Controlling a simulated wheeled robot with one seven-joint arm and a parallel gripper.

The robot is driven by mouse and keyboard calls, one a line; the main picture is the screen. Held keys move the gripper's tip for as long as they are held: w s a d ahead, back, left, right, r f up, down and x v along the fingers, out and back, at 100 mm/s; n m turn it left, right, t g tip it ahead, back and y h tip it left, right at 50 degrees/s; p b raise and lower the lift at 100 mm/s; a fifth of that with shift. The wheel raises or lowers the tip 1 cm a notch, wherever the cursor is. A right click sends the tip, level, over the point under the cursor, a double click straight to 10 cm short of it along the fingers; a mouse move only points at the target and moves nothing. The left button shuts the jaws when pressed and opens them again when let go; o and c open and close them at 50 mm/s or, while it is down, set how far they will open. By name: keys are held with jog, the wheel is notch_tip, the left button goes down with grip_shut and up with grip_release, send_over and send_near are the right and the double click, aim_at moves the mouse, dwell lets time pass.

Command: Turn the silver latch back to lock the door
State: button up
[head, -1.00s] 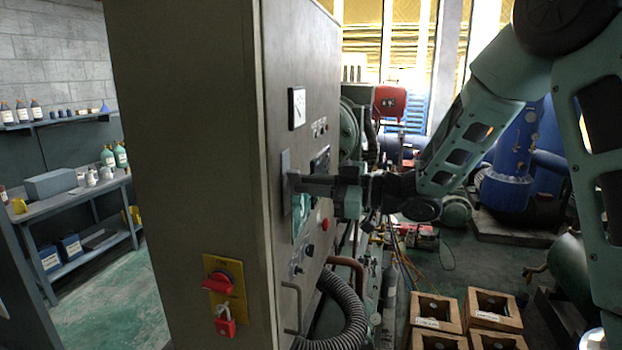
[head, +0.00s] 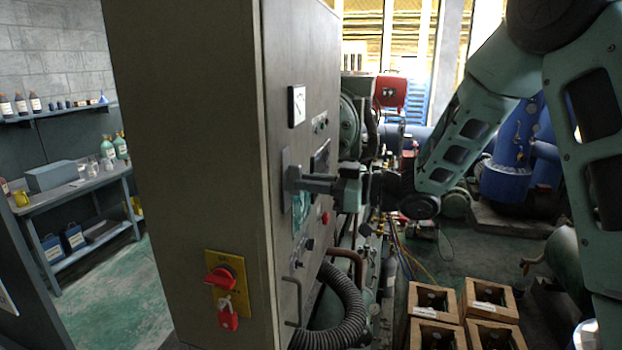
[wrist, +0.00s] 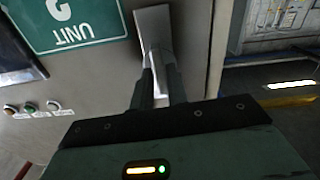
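The silver latch (wrist: 152,28) is on the grey cabinet door and shows as a pale metal plate with a narrower part reaching between my fingers. In the head view the latch (head: 289,172) is at the door's near edge, partly covered by my gripper. My gripper (wrist: 160,76) has one finger on each side of the latch's narrow part and looks shut on it. In the head view my gripper (head: 304,181) reaches in from the right, against the door face. The exact finger contact is hard to see.
The cabinet (head: 195,150) stands close on the left. A red-and-yellow switch (head: 222,280) with a red padlock is on its side. A door handle (head: 291,303) and a corrugated hose (head: 345,315) are below my gripper. Wooden crates (head: 437,298) stand on the floor at lower right.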

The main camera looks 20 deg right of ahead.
jog(key=shift+o, duration=0.8)
jog(key=v, duration=0.9)
jog(key=w+a+f+m+h+b, duration=0.25)
jog(key=a+f+h+b, duration=0.35)
jog(key=f, duration=0.4)
jog(key=s+a+f+m+g+h+b, duration=0.1)
jog(key=s+a+f+h+b, duration=0.15)
jog(key=f+b, duration=0.2)
jog(key=s+a+f+g+h+b, duration=0.1)
jog(key=s+a+f+b, duration=0.15)
jog(key=f, duration=0.25)
jog(key=s+a+f+g+h+b, duration=0.1)
jog(key=s+f+g+b, duration=0.3)
jog(key=s, duration=0.8)
jog(key=s+a+f+g+h+b, duration=0.2)
jog(key=s+f, duration=0.6)
jog(key=s, duration=0.5)
jog(key=g+h+b, duration=0.1)
jog(key=g+b, duration=0.1)
jog(key=shift+f+g, duration=0.2)
jog(key=shift+g, duration=0.1)
jog(key=shift+s+a+m+h, duration=0.1)
jog(key=shift+m+h, duration=0.15)
